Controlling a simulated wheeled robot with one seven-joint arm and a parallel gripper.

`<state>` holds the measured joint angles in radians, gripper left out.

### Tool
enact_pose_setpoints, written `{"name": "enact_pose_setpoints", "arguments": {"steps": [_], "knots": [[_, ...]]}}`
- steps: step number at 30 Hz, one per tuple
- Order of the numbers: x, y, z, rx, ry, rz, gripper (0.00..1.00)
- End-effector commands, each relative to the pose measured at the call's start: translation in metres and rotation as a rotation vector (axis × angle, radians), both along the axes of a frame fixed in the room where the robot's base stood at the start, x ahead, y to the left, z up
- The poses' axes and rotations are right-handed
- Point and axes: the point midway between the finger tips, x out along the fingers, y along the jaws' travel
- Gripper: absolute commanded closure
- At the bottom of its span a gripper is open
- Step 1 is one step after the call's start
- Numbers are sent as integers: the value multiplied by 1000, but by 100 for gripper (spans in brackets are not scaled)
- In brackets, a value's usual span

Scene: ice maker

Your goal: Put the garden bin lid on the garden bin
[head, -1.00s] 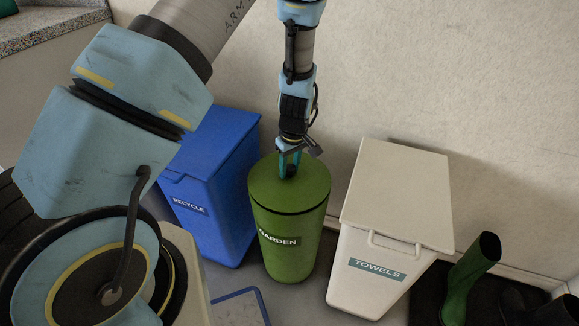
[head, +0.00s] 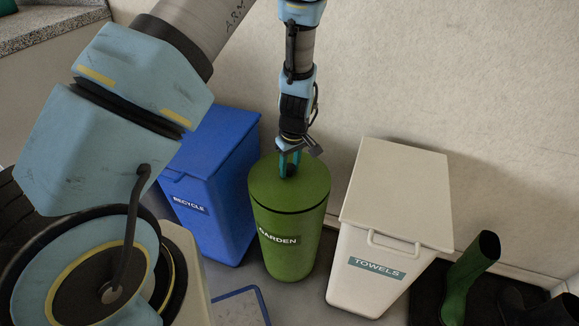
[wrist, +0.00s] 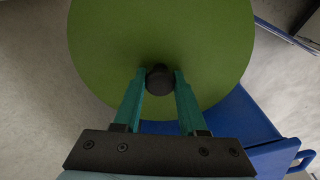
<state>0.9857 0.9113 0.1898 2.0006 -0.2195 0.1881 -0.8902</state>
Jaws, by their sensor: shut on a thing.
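The round green garden bin lid (head: 305,188) sits on top of the green garden bin (head: 285,245), which has a GARDEN label. In the head view the lid lines up with the bin's rim, with a thin dark line between them at the front. My gripper (head: 289,168) is above the lid, its teal fingers pointing down. In the wrist view my gripper (wrist: 160,82) is shut on the lid's dark round knob (wrist: 160,79). The lid (wrist: 160,35) fills the upper middle there and hides the bin's opening.
A blue RECYCLE bin (head: 215,165) stands close on the left. A cream TOWELS bin (head: 385,240) stands on the right, a small gap away. The wall (head: 430,80) is behind.

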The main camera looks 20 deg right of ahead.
Motion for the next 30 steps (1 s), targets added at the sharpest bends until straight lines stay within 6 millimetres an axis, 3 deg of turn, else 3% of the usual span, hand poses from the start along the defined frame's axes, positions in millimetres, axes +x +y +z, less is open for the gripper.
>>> {"name": "enact_pose_setpoints", "arguments": {"steps": [20, 21, 30], "knots": [[0, 0, -13, -1, 0, 0, 100], [0, 0, -13, -1, 0, 0, 56], [0, 0, -13, 0, 0, 0, 24]]}}
